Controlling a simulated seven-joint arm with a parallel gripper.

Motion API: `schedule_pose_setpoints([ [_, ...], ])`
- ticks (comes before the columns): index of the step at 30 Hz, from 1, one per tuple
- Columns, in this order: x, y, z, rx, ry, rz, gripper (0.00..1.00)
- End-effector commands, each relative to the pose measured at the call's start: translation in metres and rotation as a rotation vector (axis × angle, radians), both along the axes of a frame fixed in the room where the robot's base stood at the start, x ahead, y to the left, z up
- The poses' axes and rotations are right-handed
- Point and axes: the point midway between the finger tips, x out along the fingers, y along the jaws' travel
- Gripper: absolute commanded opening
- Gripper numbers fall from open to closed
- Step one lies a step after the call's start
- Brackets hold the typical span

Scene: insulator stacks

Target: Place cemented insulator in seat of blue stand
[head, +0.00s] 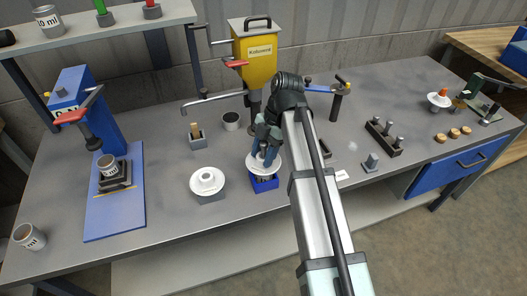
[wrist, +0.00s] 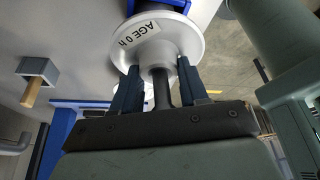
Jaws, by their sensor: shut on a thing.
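The cemented insulator (head: 252,166) is a white disc with a grey neck and a metal pin. In the wrist view the insulator (wrist: 150,45) carries a label reading "AGE 0 h". My gripper (head: 265,152) is shut on its neck and pin, with one finger on each side in the wrist view (wrist: 160,80). The disc is right over the blue stand (head: 265,185) at the table's front. The disc hides the stand's seat, so I cannot tell whether the insulator rests in it. The stand also shows at the top edge of the wrist view (wrist: 165,4).
A second white insulator (head: 207,177) sits on a grey stand just left. A wooden-handled tool in a grey block (head: 197,136) and a dark cup (head: 231,121) are behind. The yellow dispenser (head: 255,45) stands at the back. A dark rack (head: 385,137) is to the right.

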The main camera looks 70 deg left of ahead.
Motion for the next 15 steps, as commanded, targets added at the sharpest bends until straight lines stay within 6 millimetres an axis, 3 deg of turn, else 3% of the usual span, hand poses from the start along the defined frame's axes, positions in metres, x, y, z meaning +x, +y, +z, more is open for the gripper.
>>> schedule_pose_setpoints([
  [5,-0.0002,0.0,-0.003,0.001,0.001,0.001,0.0],
  [6,0.0,0.0,-0.0037,0.0,0.0,0.0,0.46],
  [13,0.0,-0.0001,-0.0035,0.0,0.0,0.0,0.68],
  [15,-0.0001,0.0,-0.0035,0.0,0.0,0.0,0.69],
])
